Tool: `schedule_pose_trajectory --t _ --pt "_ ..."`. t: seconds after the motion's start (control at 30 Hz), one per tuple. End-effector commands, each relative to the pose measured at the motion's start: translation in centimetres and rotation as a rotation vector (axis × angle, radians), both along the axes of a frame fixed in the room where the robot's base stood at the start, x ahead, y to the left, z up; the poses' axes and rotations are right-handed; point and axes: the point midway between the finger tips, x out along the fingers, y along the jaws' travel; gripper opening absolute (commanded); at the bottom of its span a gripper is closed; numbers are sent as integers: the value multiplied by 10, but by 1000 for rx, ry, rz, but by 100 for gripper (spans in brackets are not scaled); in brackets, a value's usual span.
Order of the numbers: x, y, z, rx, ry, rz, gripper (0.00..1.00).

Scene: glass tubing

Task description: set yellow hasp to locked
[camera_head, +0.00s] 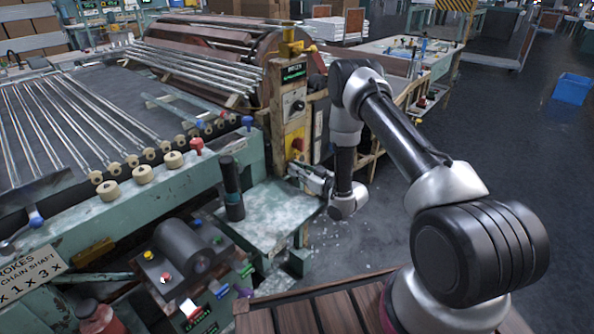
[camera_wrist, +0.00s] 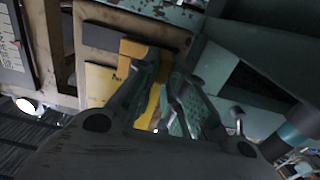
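The yellow hasp (camera_head: 296,146) is on the cream-coloured control post, below a round black selector. In the wrist view, a yellow-orange piece (camera_wrist: 135,48), which looks like the hasp, lies at the fingertips, partly hidden by the left finger. A yellow plate (camera_wrist: 97,84) with dark lettering is beside it. My gripper (camera_head: 294,169) is at the lower part of the post, just below the hasp. In the wrist view, my gripper (camera_wrist: 167,65) has its fingers a narrow gap apart, with yellow showing between them. Whether they press on the hasp is unclear.
A green metal ledge (camera_head: 265,215) with a dark upright cylinder (camera_head: 232,190) is below and left of my gripper. A bed of glass tubes (camera_head: 60,120) is at the left. Open floor (camera_head: 500,130) is at the right.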

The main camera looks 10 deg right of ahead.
Motion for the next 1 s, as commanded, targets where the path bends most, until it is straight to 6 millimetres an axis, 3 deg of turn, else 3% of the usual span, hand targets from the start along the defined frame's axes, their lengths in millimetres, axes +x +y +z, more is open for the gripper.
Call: schedule_pose_trajectory --t 0.17,0.37,0.63,0.67,0.77,1.0 --pt "2 -3 0 1 -1 -1 0" --pt "16 -22 0 0 -1 -3 0" --pt "18 -24 1 -1 -2 -3 0" --pt "18 -24 1 0 -3 -4 17" --pt "18 -24 1 0 -3 -4 34" --pt "17 -23 0 0 -1 -1 34"
